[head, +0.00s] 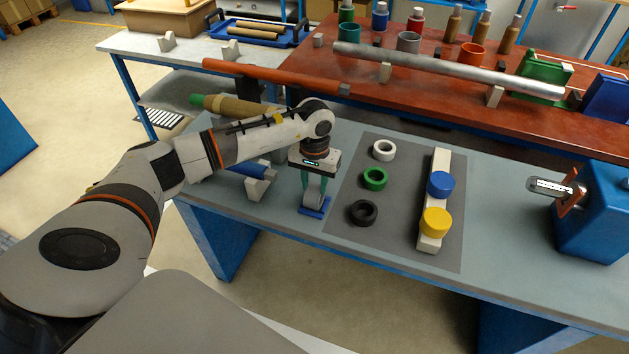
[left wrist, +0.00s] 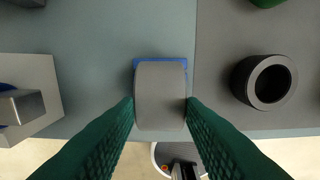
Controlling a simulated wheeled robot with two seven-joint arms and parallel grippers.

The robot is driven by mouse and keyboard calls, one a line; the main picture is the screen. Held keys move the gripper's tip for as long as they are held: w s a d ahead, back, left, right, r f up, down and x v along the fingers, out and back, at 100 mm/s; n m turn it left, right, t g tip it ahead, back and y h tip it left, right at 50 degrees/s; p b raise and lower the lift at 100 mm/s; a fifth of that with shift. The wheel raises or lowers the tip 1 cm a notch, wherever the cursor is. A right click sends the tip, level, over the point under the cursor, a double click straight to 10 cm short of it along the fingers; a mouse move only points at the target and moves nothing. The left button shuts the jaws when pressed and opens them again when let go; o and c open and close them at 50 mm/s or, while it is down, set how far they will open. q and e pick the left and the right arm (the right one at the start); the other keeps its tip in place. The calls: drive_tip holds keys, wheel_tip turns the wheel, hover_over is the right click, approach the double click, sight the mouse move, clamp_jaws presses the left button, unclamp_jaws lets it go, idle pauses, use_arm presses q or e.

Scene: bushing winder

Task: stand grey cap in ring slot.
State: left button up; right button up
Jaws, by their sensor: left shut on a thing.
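My left gripper (head: 315,188) points down at the left edge of the dark mat, its green fingers shut on the grey cap (head: 319,199). In the left wrist view the grey cap (left wrist: 160,98) sits between the two fingertips, with part of a blue holder (left wrist: 160,61) showing behind it. The blue holder (head: 314,212) lies on the bench under the cap; I cannot tell whether they touch. A white ring (head: 383,150), a green ring (head: 375,179) and a black ring (head: 364,212) lie on the mat. My right gripper is not in view.
A white rail (head: 430,244) on the mat (head: 400,240) carries a blue cap (head: 440,185) and a yellow cap (head: 435,222). A blue machine (head: 595,215) stands at the right. The bench between mat and machine is clear. A long grey tube (head: 440,69) lies behind.

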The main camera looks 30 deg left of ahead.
use_arm(q)
drive_tip(key=shift+f+b, duration=0.4)
drive_tip(key=o, duration=1.1)
wheel_tip(320, 180, up, 12)
drive_tip(key=shift+r+b, duration=0.1)
drive_tip(key=shift+b, duration=0.6)
